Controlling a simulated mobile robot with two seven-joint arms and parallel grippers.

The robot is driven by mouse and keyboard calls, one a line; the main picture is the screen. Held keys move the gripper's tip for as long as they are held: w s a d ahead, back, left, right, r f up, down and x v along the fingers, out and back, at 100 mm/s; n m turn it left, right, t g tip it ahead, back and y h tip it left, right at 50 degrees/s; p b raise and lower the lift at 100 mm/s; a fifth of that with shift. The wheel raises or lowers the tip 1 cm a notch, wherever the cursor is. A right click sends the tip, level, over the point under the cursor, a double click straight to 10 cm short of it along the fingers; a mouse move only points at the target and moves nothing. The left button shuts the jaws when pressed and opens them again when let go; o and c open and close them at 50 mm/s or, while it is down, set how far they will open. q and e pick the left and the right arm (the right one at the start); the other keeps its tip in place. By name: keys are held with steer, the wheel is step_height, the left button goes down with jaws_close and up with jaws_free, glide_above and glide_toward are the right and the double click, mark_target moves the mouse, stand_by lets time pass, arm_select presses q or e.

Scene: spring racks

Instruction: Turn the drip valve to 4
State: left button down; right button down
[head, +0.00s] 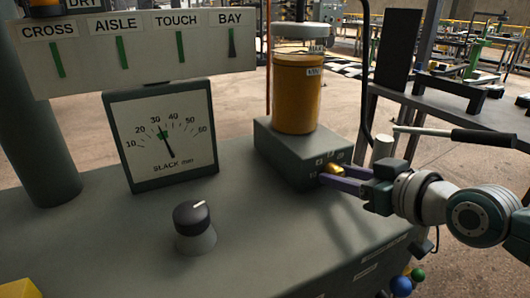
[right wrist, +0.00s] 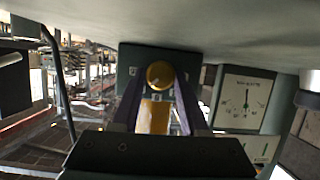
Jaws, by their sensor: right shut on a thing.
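The drip valve is a small brass-yellow knob (head: 333,168) on the front of a grey box (head: 282,155) under an amber cylinder (head: 297,95). Small pale number marks sit around the knob in the head view, too small to read surely. My right gripper (head: 329,176) comes in from the right and is shut on the knob. In the right wrist view the knob (right wrist: 159,74) sits between the ends of the purple fingers (right wrist: 158,92). Which number the knob points to cannot be told. My left gripper is not in view.
A dial gauge (head: 161,140) stands on the grey bench top (head: 110,245). A black knob (head: 192,218) with a white mark stands in front of it. A panel labelled CROSS, AISLE, TOUCH, BAY (head: 145,62) is above. A lever with a black handle (head: 484,137) is right of my gripper.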

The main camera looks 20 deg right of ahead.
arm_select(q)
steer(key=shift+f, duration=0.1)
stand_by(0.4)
arm_select(e)
steer(key=c, duration=0.7)
jaws_free()
steer(key=shift+s+r, duration=0.15)
steer(key=p+v, duration=0.3)
steer(key=v, duration=0.5)
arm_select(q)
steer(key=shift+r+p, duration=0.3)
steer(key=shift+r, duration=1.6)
arm_select(e)
steer(key=shift+v, duration=0.75)
